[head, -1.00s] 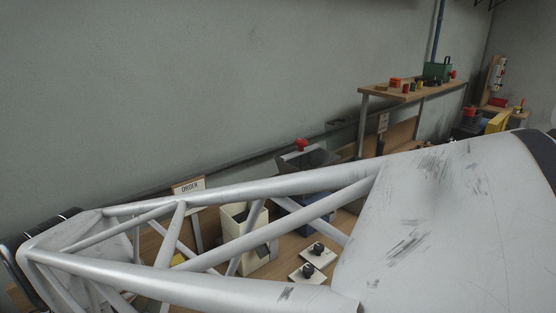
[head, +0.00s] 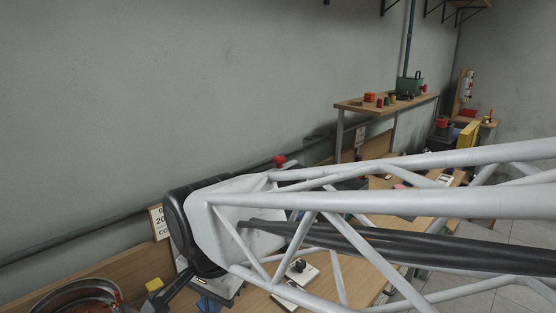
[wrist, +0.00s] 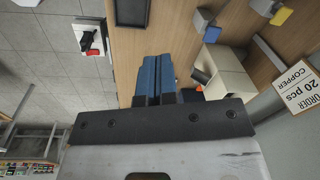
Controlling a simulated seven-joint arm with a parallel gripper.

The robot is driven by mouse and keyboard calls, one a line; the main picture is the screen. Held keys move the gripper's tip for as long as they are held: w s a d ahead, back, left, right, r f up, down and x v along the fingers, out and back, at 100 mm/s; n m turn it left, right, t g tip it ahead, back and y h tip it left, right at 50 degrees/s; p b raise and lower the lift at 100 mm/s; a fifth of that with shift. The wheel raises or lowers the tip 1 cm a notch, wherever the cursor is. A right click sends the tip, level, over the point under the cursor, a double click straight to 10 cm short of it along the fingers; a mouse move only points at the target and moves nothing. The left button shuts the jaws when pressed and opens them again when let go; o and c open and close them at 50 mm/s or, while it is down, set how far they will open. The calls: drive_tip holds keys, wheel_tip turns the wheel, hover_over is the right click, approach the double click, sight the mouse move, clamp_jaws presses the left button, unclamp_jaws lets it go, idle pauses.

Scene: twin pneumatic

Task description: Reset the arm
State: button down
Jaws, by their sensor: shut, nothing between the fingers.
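My gripper (wrist: 152,78) shows in the wrist view as two blue fingers side by side, pressed together with nothing between them. It is above the wooden workbench (wrist: 150,42), near a cream bin (wrist: 229,75) on its right. In the head view my arm's white tubular frame crosses the right half and ends in a dark joint at left of centre. The fingertips cannot be made out there.
An order sign (wrist: 302,92) stands beside the bin and also shows in the head view (head: 158,222). A bowl with red contents (head: 75,298) is at lower left. A white plate with a black knob (head: 300,268) lies under my arm. A raised shelf (head: 385,103) holds several small items.

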drive_tip(key=s+d+n+t, duration=0.1)
drive_tip(key=d+n, duration=0.1)
drive_tip(key=d, duration=1.2)
drive_tip(key=s+d+n+h, duration=0.1)
drive_tip(key=s+d+n, duration=0.1)
drive_tip(key=d, duration=1.2)
drive_tip(key=shift+d+f+n+t, duration=0.3)
drive_tip(key=shift+d+n+t, duration=0.1)
drive_tip(key=shift+w+a, duration=0.1)
drive_tip(key=a+f+n+g+y, duration=0.25)
drive_tip(key=a+n, duration=1.15)
drive_tip(key=a, duration=1.1)
drive_tip(key=s+a+f+n+g, duration=0.3)
drive_tip(key=s+a+n, duration=1)
drive_tip(key=s+a, duration=0.6)
drive_tip(key=shift+a+f, duration=0.6)
drive_tip(key=shift+a, duration=0.05)
